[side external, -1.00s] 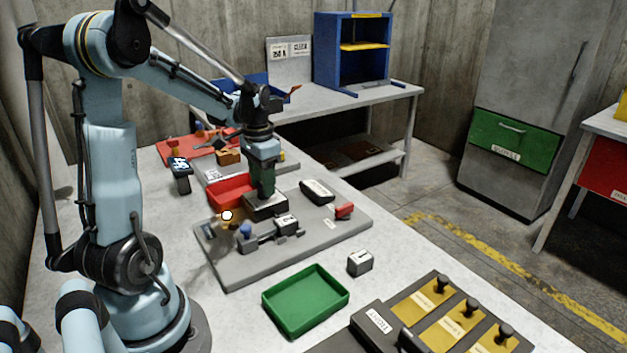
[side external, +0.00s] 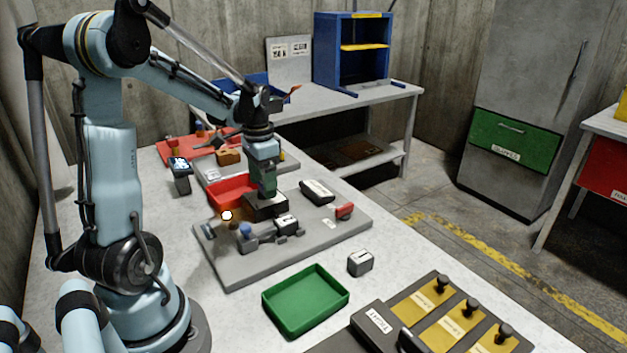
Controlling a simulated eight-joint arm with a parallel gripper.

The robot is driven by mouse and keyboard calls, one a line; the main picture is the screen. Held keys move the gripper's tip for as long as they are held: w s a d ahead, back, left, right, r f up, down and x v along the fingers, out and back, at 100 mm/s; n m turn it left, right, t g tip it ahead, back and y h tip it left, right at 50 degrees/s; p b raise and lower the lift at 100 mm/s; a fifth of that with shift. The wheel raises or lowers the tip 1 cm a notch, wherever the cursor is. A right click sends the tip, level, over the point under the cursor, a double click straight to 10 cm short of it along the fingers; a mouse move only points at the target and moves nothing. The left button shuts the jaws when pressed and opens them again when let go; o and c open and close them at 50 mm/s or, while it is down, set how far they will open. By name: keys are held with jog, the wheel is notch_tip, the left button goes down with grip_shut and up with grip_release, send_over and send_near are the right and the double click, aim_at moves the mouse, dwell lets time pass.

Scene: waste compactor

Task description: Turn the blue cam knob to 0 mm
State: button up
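The blue knob (side external: 246,230) sits on a grey fixture on the grey baseplate (side external: 235,272), left of a white-labelled block (side external: 287,224). My gripper (side external: 267,193) points straight down over a dark block (side external: 265,207) on the same plate, behind and to the right of the blue knob. It appears apart from the knob. Its fingertips are too small and dark to tell whether they are open or shut, or whether they touch the dark block. Any scale marks at the knob cannot be read.
A red tray (side external: 232,187) stands close behind the gripper's left side. A black labelled item (side external: 317,190) and a red-handled part (side external: 344,211) lie to the right. A green tray (side external: 305,300) and a white block (side external: 360,262) stand in front.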

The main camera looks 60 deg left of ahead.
notch_tip(320, 180, up, 12)
dwell(0.9)
jog(key=d+f+t, duration=0.3)
jog(key=d, duration=0.8)
jog(key=s+d+f+t, duration=0.1)
jog(key=d+f+t, duration=0.2)
jog(key=d, duration=0.8)
jog(key=shift+d+t, duration=0.3)
jog(key=shift+t, duration=0.3)
